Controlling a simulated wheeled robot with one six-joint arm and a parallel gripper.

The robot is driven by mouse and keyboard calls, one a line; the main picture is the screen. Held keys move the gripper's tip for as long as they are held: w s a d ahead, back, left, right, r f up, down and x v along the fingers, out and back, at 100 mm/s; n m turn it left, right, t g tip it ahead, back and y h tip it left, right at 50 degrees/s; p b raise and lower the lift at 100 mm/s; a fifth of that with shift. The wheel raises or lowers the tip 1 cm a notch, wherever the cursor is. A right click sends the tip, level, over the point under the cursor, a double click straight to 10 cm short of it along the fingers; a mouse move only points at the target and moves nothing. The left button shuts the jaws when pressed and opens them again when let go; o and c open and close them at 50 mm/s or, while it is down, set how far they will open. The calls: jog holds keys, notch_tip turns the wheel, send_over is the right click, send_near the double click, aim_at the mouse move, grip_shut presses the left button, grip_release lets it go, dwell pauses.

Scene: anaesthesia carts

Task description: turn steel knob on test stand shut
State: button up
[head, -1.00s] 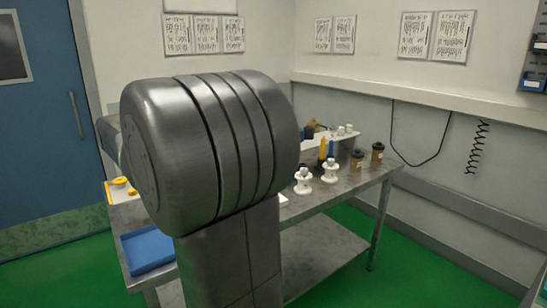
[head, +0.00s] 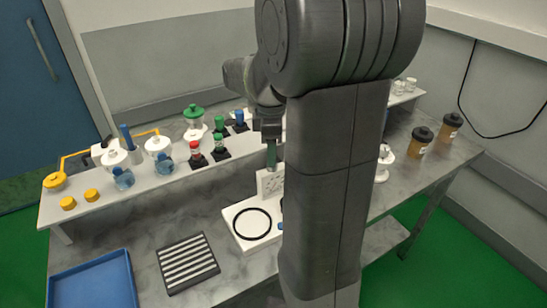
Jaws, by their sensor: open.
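What looks like the test stand is a white base (head: 229,217) with a black ring (head: 252,224) on it and a small upright white panel (head: 266,184) at its back. It stands on the steel bench, and its right part is hidden behind my arm. I cannot make out the steel knob. My gripper (head: 271,163) points down just above or in front of the upright panel, and its fingers are seen nearly edge-on. It appears empty. Whether it touches the panel cannot be told.
A blue tray (head: 95,287) and a dark ribbed block (head: 187,263) lie on the bench, left of the stand. A raised white shelf (head: 95,205) behind holds canisters, blue jars and red and green knobbed parts. Brown-bodied, black-lidded jars (head: 420,143) stand at right.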

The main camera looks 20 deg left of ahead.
notch_tip(320, 180, down, 2)
jog(key=shift+w+f, duration=0.1)
jog(key=shift+f, duration=0.75)
jog(key=c, duration=1)
jog(key=shift+m, duration=0.3)
jog(key=m+p, duration=0.1)
jog(key=m, duration=0.4)
jog(key=shift+r, duration=0.1)
jog(key=shift+m+p, duration=0.35)
jog(key=shift+m, duration=1.85)
